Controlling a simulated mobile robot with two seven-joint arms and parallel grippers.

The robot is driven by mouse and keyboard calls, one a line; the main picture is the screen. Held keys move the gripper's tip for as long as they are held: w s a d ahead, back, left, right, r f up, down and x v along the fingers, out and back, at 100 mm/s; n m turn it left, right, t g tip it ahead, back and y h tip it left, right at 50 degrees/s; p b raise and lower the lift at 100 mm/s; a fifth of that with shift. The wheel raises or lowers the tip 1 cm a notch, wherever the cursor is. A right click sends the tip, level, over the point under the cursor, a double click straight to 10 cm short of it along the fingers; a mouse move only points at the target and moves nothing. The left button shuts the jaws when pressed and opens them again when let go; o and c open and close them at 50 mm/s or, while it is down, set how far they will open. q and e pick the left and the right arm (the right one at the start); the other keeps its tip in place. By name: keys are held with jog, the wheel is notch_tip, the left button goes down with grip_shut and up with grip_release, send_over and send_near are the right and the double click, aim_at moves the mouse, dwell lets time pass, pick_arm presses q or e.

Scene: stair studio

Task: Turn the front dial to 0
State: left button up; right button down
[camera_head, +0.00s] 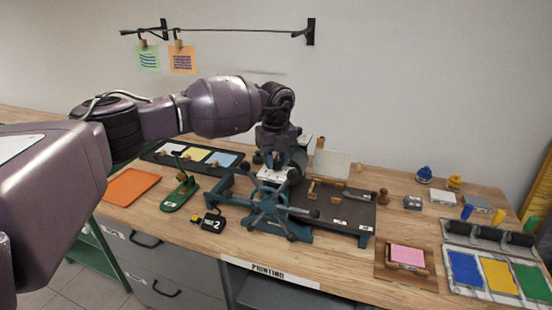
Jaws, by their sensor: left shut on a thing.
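The dial is not clearly seen. The teal press (298,232) with its spoked handwheel (268,208) stands on the wooden bench, and my left gripper (281,166) points down at the top of its near side. The gripper is shut on a small part there, which its fingers mostly hide; this may be the front dial, but I cannot read any mark on it. A pale plate (272,176) shows just under the fingers. My right gripper is not in view.
The press's dark bed (345,210) extends to the right. A green stapler-like tool (180,193) and a small black counter (210,222) marked 2 stand left of it. A pink pad (407,256) and an ink tray (497,275) lie right. An orange sheet (131,187) lies left.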

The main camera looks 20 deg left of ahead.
aim_at(276, 161)
pick_arm(q)
jog(key=shift+r+n, duration=0.15)
jog(key=shift+n, duration=0.45)
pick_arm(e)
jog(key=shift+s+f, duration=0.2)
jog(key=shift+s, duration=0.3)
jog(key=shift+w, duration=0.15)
pick_arm(q)
jog(key=o, duration=0.9)
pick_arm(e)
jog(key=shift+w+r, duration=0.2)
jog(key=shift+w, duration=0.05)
pick_arm(q)
notch_tip(276, 161, up, 11)
jog(key=shift+f+b, duration=0.15)
jog(key=shift+b, duration=0.5)
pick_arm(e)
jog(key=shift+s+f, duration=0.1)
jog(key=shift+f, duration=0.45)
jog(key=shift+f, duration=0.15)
